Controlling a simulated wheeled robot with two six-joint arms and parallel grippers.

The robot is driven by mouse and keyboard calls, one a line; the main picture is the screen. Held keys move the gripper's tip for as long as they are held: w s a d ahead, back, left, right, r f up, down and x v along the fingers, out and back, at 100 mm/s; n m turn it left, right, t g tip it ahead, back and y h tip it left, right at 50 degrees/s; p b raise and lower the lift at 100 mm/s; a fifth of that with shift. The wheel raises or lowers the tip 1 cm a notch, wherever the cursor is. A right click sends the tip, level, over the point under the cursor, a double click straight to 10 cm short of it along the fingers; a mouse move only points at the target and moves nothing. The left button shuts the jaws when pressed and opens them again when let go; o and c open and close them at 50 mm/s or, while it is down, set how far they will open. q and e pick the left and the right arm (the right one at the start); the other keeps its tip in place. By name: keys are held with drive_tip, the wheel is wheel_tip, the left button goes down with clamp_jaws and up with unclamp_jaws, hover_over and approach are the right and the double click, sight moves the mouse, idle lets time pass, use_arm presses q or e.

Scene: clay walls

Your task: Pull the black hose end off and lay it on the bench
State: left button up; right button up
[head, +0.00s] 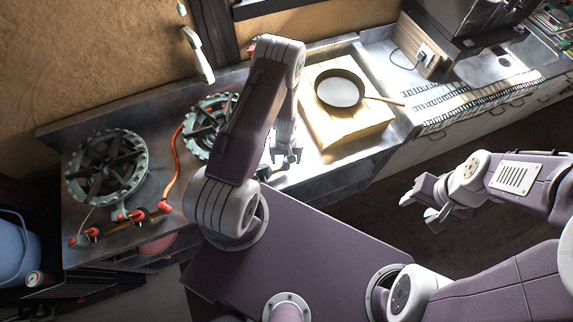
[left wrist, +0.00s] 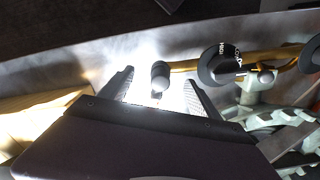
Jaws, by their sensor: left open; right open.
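The black hose end (left wrist: 160,75) is a short dark cylinder on the tip of a brass pipe (left wrist: 185,65) in the left wrist view. My left gripper (left wrist: 160,95) is open, with one finger on each side of the hose end and a visible gap on both sides. In the head view my left gripper (head: 286,158) is low over the metal bench (head: 330,165), beside the middle burner; my arm hides part of that spot. My right gripper (head: 427,205) is open and empty, away from the bench above the floor.
A black knob (left wrist: 221,65) sits on the brass pipe close to the hose end. Gas burners (head: 107,168) and an orange hose (head: 172,165) are at the left. A pan (head: 340,90) rests on a wooden board (head: 345,130). Bare metal shows between board and burner.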

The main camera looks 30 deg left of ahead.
sight(286, 160)
use_arm(q)
drive_tip(key=shift+f+b, duration=0.35)
drive_tip(key=shift+f, duration=0.45)
use_arm(e)
drive_tip(key=shift+f, duration=0.7)
use_arm(q)
clamp_jaws()
drive_tip(key=shift+r, duration=0.1)
use_arm(e)
drive_tip(key=shift+r, duration=0.1)
use_arm(q)
drive_tip(key=shift+s+r+p, duration=0.1)
drive_tip(key=shift+r+p, duration=2.8)
drive_tip(key=shift+r, duration=0.1)
use_arm(e)
drive_tip(key=shift+r, duration=2.75)
